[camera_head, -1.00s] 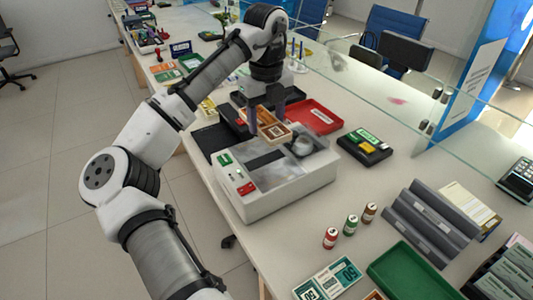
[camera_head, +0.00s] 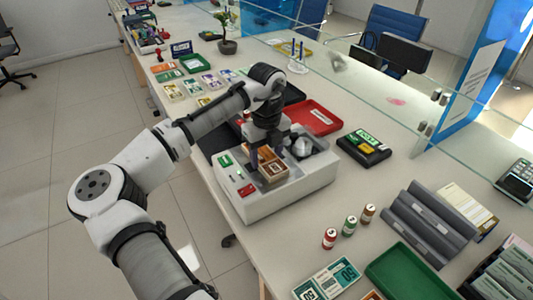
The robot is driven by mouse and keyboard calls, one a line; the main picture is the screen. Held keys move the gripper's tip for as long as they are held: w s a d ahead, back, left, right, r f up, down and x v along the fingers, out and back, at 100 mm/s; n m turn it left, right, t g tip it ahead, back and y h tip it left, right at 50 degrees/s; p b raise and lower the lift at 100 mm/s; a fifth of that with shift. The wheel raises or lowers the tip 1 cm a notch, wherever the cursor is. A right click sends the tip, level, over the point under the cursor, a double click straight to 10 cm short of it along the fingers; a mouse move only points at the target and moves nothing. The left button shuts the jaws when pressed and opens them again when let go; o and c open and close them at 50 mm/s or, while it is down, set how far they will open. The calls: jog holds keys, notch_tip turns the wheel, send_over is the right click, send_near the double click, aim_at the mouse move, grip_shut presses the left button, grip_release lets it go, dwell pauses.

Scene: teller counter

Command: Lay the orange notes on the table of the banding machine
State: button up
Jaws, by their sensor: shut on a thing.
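The orange notes (camera_head: 272,170), a flat bundle with orange and cream faces, are over the dark table in the top of the white banding machine (camera_head: 281,203). My gripper (camera_head: 265,157) points down from above and is shut on the notes. The notes are low, at or just above the machine's table; I cannot tell whether they touch it. The bundle and my gripper hide most of that table. The machine's green and red buttons show on its left end, and a round part shows at its right.
A red tray (camera_head: 313,118) and a black device with green and yellow keys (camera_head: 364,147) are behind and right of the machine. Small coloured rolls (camera_head: 350,226), a green tray (camera_head: 405,274) and teal notes (camera_head: 337,274) lie to the right. A glass screen runs along the counter.

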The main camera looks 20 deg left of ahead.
aim_at(266, 158)
jog(key=o, duration=1)
jog(key=shift+f, duration=0.1)
notch_tip(266, 158, up, 12)
jog(key=shift+r+b, duration=0.15)
jog(key=shift+b, duration=0.6)
